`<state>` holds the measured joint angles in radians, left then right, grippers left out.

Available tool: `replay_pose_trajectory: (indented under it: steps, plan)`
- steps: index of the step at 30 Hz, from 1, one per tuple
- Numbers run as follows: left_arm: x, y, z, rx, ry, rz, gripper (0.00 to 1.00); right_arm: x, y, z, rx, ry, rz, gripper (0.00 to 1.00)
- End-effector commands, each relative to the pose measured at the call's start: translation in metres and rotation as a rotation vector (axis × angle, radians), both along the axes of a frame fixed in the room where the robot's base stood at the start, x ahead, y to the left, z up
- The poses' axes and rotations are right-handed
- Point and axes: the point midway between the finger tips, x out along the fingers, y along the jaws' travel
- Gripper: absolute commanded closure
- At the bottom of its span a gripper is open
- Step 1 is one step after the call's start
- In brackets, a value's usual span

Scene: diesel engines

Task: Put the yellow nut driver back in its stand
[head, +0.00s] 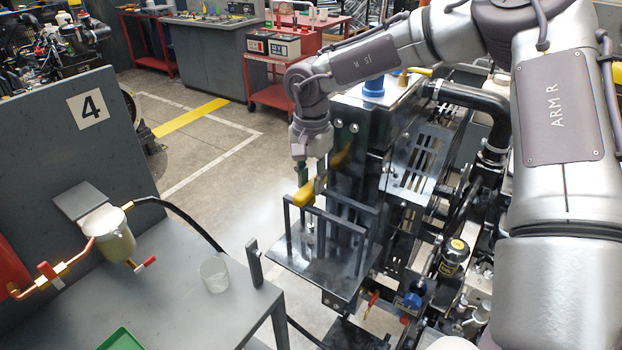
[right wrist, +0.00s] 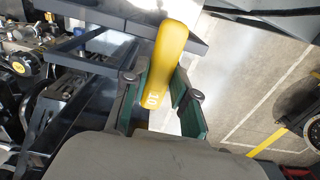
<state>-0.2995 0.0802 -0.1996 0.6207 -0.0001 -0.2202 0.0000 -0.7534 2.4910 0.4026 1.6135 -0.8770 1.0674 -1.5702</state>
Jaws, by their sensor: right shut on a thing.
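The yellow nut driver (head: 304,194) is held by my right gripper (head: 302,172) over a dark metal tray on the engine's side. In the right wrist view the yellow handle (right wrist: 168,50), marked with a number, lies between the green-padded fingers (right wrist: 160,92). The dark rail-and-post stand (head: 331,217) rises from the tray, directly below and beside the handle. A thin grey shaft seems to hang below the handle among the posts; I cannot tell whether it is seated in the stand. My left gripper is out of view.
The tray (head: 308,268) has bare room at its front. The engine (head: 405,160) with pipes and valves stands close on the right. A grey bench (head: 190,285) with a clear cup (head: 214,274) is at left. Open floor lies behind the stand.

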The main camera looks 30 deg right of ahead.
Motion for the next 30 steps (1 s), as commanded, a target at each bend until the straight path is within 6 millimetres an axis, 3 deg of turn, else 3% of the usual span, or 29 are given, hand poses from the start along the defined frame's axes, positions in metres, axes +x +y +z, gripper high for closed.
replay_pose_trajectory:
  steps: [3,4,9,15,19,30]
  plan:
    - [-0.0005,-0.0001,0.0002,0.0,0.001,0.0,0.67,0.0002,0.0,0.0006,0.0,-0.001,0.0,1.0]
    - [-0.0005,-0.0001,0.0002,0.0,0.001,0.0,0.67,0.0002,0.0,0.0006,0.0,-0.001,0.0,0.68]
    - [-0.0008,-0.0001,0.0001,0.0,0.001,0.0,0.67,0.0001,0.0,0.0004,0.0,-0.001,0.0,0.44]
    - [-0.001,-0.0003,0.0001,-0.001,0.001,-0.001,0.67,0.0,0.0,0.0002,0.0,0.0,0.0,0.44]
    - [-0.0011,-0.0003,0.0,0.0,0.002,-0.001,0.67,-0.0002,-0.0001,-0.0002,0.0,0.001,0.0,0.25]
    - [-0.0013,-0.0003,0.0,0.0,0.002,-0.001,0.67,-0.0001,0.0,-0.0001,0.0,0.0,0.0,0.25]
